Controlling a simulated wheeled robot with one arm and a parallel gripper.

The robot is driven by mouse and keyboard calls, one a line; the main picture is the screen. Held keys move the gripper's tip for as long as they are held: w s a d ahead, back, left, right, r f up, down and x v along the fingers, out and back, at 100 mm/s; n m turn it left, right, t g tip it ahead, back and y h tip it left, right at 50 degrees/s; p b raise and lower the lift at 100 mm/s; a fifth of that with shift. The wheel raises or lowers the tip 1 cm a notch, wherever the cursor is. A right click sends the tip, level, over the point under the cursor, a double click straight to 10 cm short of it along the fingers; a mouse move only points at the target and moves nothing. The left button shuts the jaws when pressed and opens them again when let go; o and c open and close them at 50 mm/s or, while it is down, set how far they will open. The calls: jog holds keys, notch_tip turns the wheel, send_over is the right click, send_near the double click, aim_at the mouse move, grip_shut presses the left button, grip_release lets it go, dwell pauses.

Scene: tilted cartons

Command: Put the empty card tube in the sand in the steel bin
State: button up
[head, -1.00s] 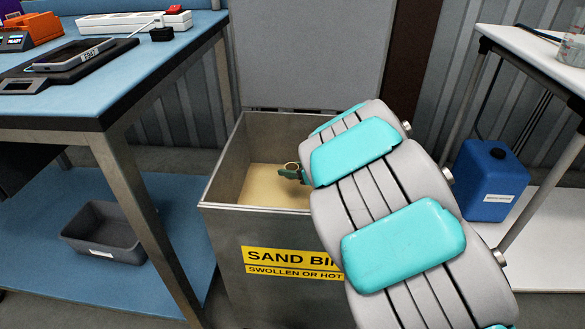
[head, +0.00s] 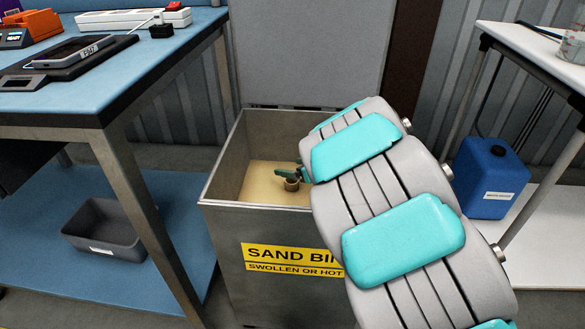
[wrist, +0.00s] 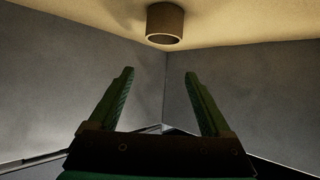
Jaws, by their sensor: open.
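The steel bin (head: 225,235) has a yellow sand label and pale sand (head: 262,180) inside. The short brown card tube (head: 291,185) is inside the bin, open end up, low over or on the sand; I cannot tell if its lower end touches. In the wrist view the tube (wrist: 165,24) shows against the sand, clear of the fingers. My gripper (wrist: 160,73) is open and empty, its green fingers apart. In the head view my gripper (head: 288,173) is inside the bin just above the tube, partly hidden by my arm.
A blue workbench (head: 60,100) with a phone (head: 82,52) on a dark stand is at left. A grey tub (head: 105,228) sits on its lower shelf. A blue jug (head: 490,180) stands at right under a white table (head: 540,52). The bin walls surround my gripper.

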jog(key=p+v, duration=0.1)
jog(key=v, duration=1.1)
jog(key=shift+r, duration=0.4)
dwell(0.7)
